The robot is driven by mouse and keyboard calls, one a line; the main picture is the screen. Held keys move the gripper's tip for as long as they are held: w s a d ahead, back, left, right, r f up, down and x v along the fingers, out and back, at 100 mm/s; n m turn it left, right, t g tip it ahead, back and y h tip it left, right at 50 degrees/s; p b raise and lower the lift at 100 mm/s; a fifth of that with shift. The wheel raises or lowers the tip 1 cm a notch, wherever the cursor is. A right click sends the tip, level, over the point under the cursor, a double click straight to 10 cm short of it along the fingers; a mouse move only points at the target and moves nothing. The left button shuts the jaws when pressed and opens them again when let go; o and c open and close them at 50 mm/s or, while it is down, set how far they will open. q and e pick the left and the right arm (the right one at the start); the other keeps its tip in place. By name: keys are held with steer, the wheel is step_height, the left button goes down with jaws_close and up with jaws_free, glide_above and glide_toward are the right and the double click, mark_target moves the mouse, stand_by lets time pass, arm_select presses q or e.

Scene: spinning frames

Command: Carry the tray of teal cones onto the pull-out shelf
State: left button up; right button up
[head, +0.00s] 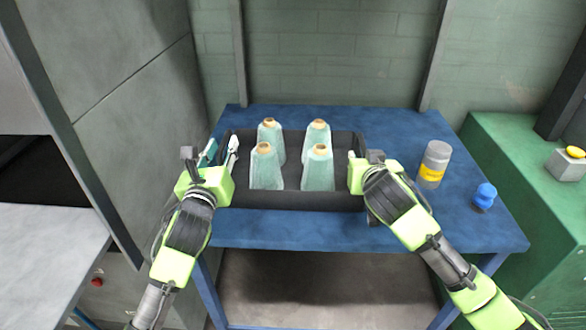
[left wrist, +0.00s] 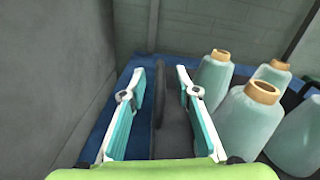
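The black tray (head: 300,200) rests on the blue table and holds several teal cones (head: 319,170) with tan tips, all upright. The cones also show in the left wrist view (left wrist: 246,122). My left gripper (head: 221,146) is at the tray's left side. In the left wrist view its fingers (left wrist: 160,75) are apart, with the tray's dark left wall (left wrist: 159,120) between them, touching neither. My right gripper (head: 354,162) is at the tray's right wall; its fingers are mostly hidden. A light grey flat surface (head: 45,250) at lower left looks like the pull-out shelf.
On the blue table (head: 300,228), a grey bottle with a yellow band (head: 434,165) and a small blue object (head: 484,196) stand right of the tray. A grey cabinet wall (head: 125,110) is close on the left. A green unit (head: 535,180) stands at right.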

mark_target(363, 139)
arm_select(q)
steer(key=shift+w, duration=0.45)
arm_select(e)
steer(key=shift+w+f, duration=0.2)
steer(key=shift+w, duration=0.2)
arm_select(q)
jaws_close()
arm_select(e)
jaws_close()
